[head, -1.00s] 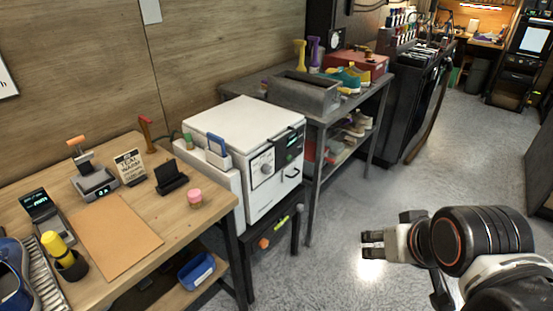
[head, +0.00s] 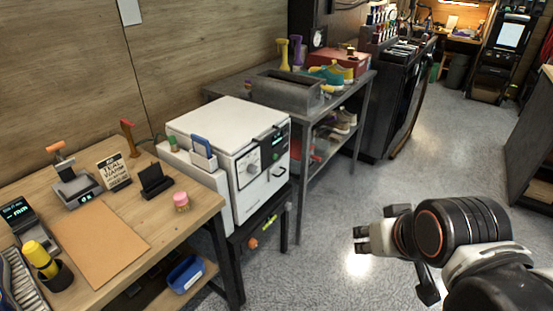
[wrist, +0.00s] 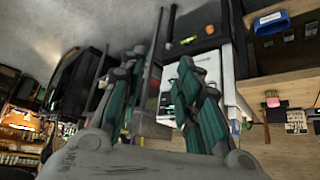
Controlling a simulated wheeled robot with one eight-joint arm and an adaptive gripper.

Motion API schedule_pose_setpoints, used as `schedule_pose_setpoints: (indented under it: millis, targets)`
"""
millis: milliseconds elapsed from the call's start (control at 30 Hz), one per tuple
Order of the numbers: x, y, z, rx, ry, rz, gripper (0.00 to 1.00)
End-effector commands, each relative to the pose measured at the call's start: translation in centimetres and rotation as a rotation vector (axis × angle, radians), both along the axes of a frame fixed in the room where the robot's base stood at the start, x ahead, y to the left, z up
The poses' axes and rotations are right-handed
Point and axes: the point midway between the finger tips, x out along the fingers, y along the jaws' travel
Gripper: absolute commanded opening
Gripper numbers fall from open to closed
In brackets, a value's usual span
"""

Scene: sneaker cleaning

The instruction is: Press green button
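A white boxy machine (head: 228,137) stands on a dark stand beside the wooden table. Its front has a dark control panel (head: 272,144) with a small green glow, a round knob and a handle. I cannot clearly make out a green button; the panel marks are too small to tell. My gripper (head: 360,239) is over the open floor, to the right of and apart from the machine. In the wrist view my gripper (wrist: 160,62) has its two fingers spread with nothing between them, and the white machine shows partly behind the right finger.
The wooden table (head: 134,246) at left holds a brown mat, a yellow-topped tool, a pink-topped jar and small devices. A metal table (head: 299,115) with a grey basin (head: 288,91) and shoes stands behind the machine. The floor in front is clear.

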Motion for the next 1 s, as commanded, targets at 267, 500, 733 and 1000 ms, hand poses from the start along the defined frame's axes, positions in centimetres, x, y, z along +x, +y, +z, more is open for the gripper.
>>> schedule_pose_setpoints:
  millis: [267,500,733,1000]
  targets:
    - [0.00,0.00,0.00,0.000,0.000,0.000,0.00]
    - [0.00,0.00,0.00,0.000,0.000,0.000,0.00]
    - [0.00,0.00,0.00,0.000,0.000,0.000,0.00]
    - [0.00,0.00,0.00,0.000,0.000,0.000,0.00]
